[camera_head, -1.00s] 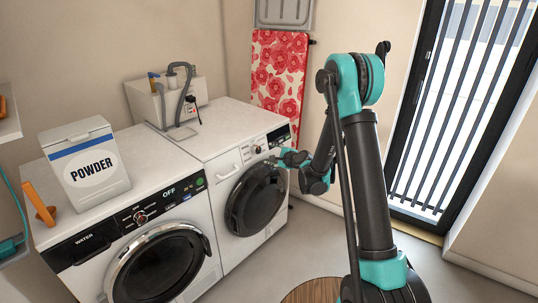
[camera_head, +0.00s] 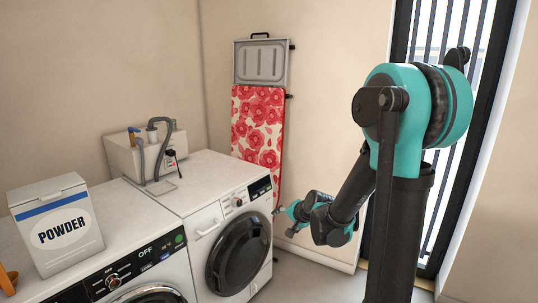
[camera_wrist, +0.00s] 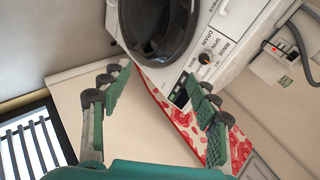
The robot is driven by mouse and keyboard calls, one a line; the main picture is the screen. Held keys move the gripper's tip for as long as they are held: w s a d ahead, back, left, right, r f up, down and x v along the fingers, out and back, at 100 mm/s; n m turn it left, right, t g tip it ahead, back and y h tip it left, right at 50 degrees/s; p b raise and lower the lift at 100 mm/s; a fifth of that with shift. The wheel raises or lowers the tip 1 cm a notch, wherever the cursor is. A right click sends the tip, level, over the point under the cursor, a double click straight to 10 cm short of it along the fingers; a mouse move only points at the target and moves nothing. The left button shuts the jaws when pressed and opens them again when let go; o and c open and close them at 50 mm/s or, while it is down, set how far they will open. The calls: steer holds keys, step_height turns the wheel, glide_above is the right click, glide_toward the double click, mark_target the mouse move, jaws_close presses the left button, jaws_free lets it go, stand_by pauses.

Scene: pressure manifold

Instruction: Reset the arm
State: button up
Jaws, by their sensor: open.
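My gripper (camera_head: 285,220) is at the end of my teal and black arm, to the right of the right-hand washing machine (camera_head: 185,212) in the head view. In the wrist view my gripper (camera_wrist: 158,92) has its two green fingers spread wide apart with nothing between them. The machine's round dark door (camera_wrist: 160,28) and its control panel with a knob (camera_wrist: 204,58) lie beyond the fingertips there. The door (camera_head: 238,253) looks closed in the head view.
A left-hand washing machine (camera_head: 120,228) carries a powder box (camera_head: 66,225). A sink with grey hoses (camera_head: 123,155) stands behind the machines. A red floral ironing board (camera_head: 258,125) hangs on the wall. A barred window (camera_head: 440,40) is behind my arm. Floor (camera_head: 300,280) shows beside the right machine.

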steer(key=s+d+f+n+g+h, duration=0.1)
steer(key=s+d, duration=0.3)
steer(key=s, duration=0.4)
steer(key=s+d+f+n+g+h, duration=0.1)
steer(key=s+d+n, duration=0.3)
steer(key=s, duration=0.4)
steer(key=s+d+f+n+g+h, duration=0.1)
steer(key=s+d+f+n+h, duration=0.1)
steer(key=s+d, duration=0.4)
steer(key=s+h, duration=0.1)
steer(key=s, duration=0.1)
steer(key=shift+s+f+g, duration=0.25)
steer(key=shift+s+g, duration=0.05)
steer(key=shift+c, duration=0.3)
